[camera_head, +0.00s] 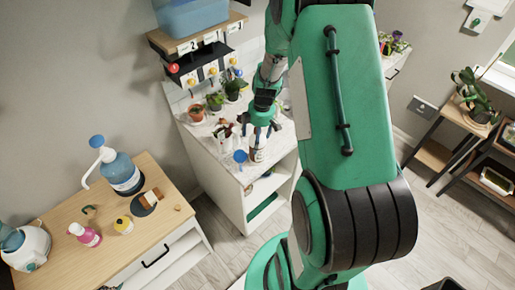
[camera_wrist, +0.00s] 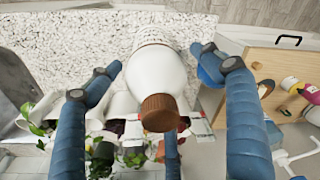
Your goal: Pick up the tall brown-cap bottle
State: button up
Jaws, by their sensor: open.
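The tall brown-cap bottle is white, with its brown cap (camera_wrist: 160,112) facing the wrist camera and its white body (camera_wrist: 156,70) running away toward the speckled counter. In the head view the bottle (camera_head: 257,151) stands near the front edge of the white cabinet's top, directly below my gripper (camera_head: 261,126). In the wrist view my gripper (camera_wrist: 158,66) is open, with blue fingers on the left and right of the bottle and a third finger below. Gaps show between the side fingers and the bottle. The bottle's base is hard to make out.
A blue round item (camera_head: 240,156) stands close to the bottle, beside the right finger in the wrist view. Potted plants (camera_head: 215,101) and small packets (camera_head: 223,129) crowd the counter behind. A wooden-top table (camera_head: 165,220) with a pump bottle (camera_head: 118,172) is at the left.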

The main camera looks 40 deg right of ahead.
aim_at(255, 129)
jog(key=shift+f, duration=0.3)
jog(key=shift+c, duration=0.5)
jog(key=c, duration=1.9)
jog(key=shift+o, duration=0.2)
jog(key=shift+r, duration=0.1)
jog(key=shift+r, duration=5)
